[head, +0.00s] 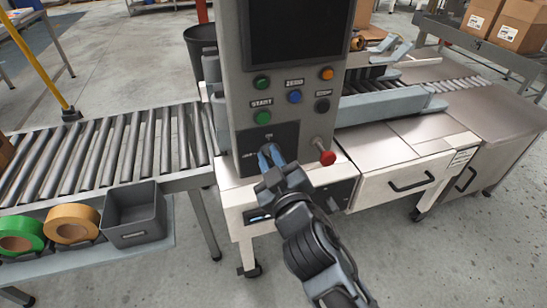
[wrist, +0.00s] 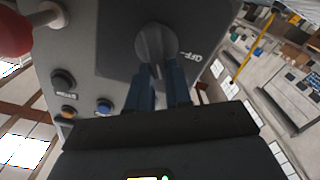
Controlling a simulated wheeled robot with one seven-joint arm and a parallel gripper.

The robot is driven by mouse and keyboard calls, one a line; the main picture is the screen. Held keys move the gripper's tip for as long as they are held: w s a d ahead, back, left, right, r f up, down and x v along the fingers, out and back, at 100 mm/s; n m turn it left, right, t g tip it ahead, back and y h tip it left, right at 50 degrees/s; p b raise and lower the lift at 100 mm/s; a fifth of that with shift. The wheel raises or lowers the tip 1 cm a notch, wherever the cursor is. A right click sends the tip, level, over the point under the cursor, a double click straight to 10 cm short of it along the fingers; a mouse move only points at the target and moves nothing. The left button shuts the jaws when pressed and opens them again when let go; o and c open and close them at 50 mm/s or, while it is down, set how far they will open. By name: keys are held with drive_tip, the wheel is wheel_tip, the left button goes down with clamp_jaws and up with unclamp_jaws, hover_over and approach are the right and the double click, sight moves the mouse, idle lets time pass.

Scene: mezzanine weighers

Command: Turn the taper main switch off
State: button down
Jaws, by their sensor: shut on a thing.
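The taper main switch is a grey rotary knob (wrist: 155,42) on a dark plate (wrist: 122,48) of the machine's control column. In the wrist view an OFF label (wrist: 189,56) is printed beside the knob. In the head view the dark plate (head: 285,135) sits low on the column, with small white marks above and left of the knob, which my gripper hides. My gripper (head: 269,150) reaches the plate with its blue fingers; in the wrist view they are closed on the knob (wrist: 162,76). I cannot tell exactly which way the knob points.
A red mushroom button (head: 327,157) sticks out just right of the plate. A green START button (head: 262,118) and several other buttons are above. A roller conveyor (head: 110,150) runs at left, with a grey bin (head: 134,215) and tape rolls (head: 73,223) in front.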

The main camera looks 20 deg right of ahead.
drive_tip(key=n, duration=0.4)
drive_tip(key=f+n+p, duration=0.1)
drive_tip(key=n, duration=0.3)
drive_tip(key=a+f+n, duration=0.1)
drive_tip(key=n, duration=0.3)
drive_tip(key=shift+a+p, duration=0.1)
drive_tip(key=shift+p, duration=0.2)
idle(0.4)
drive_tip(key=c, duration=1)
unclamp_jaws()
drive_tip(key=shift+c, duration=0.2)
drive_tip(key=s+b, duration=0.1)
drive_tip(key=s, duration=0.6)
drive_tip(key=shift+s, duration=0.4)
